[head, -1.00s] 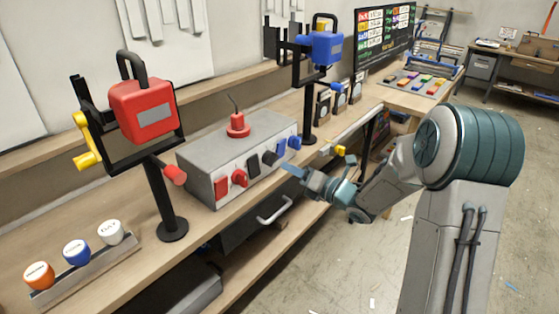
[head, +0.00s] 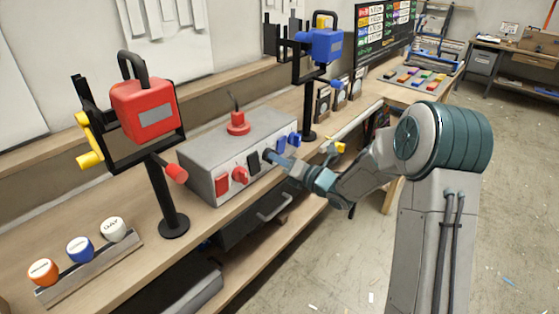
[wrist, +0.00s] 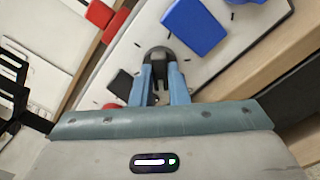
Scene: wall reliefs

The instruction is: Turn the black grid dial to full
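The grey control box (head: 205,150) stands on the bench with a row of red, black and blue switches and dials on its front. The black dial (wrist: 158,53) shows in the wrist view at the tips of my gripper (wrist: 160,68), with one blue finger on each side. I cannot tell whether the fingers press on it. In the head view my gripper (head: 275,158) is at the box front and hides most of the dial. The black switch (head: 253,162) is just left of it. The dial's pointer and scale reading are not clear.
A blue switch (wrist: 194,26) lies close to the right finger in the wrist view. A red dial (head: 240,175) is farther left on the panel. A red lantern-like unit (head: 145,108) and a blue one (head: 320,47) stand on posts either side of the box.

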